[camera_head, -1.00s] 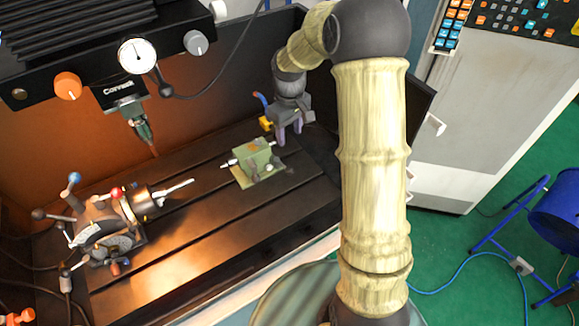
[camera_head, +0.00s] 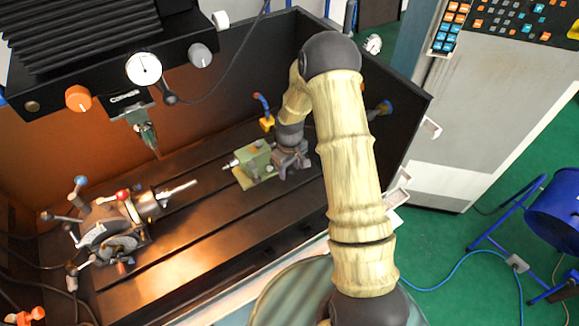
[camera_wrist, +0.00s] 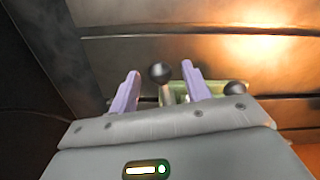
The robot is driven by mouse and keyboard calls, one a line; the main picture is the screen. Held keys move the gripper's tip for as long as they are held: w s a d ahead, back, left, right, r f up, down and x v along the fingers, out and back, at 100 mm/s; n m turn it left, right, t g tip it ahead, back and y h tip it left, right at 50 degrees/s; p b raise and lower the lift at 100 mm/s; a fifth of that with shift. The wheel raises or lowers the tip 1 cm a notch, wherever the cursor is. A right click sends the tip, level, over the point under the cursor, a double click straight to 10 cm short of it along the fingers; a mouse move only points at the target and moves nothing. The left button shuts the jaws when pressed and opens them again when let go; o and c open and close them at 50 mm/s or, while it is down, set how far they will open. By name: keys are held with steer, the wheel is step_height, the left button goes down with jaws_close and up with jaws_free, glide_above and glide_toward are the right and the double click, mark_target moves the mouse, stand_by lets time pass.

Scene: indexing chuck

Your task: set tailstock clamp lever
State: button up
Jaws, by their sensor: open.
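The green tailstock (camera_head: 254,168) sits on the dark slotted table, right of the chuck. Its metal centre points left. My gripper (camera_head: 292,168) is down at the tailstock's right end, its fingers beside the green body. In the wrist view my gripper (camera_wrist: 158,84) is open, with its two purple fingers apart. A black ball knob (camera_wrist: 160,73), seemingly the clamp lever's end, shows between the fingers, with a gap on both sides. I cannot tell its depth relative to the fingertips. A second dark knob (camera_wrist: 236,88) lies right of the fingers. Part of the green body is hidden by the gripper.
The indexing chuck (camera_head: 115,220) with several ball-ended levers stands at the left. A spindle head with a dial gauge (camera_head: 143,68) hangs above. A blue-ended nozzle with a yellow base (camera_head: 266,124) stands behind the gripper. The enclosure's right wall is close to my arm.

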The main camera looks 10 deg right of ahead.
steer(key=shift+f, duration=0.25)
jaws_close()
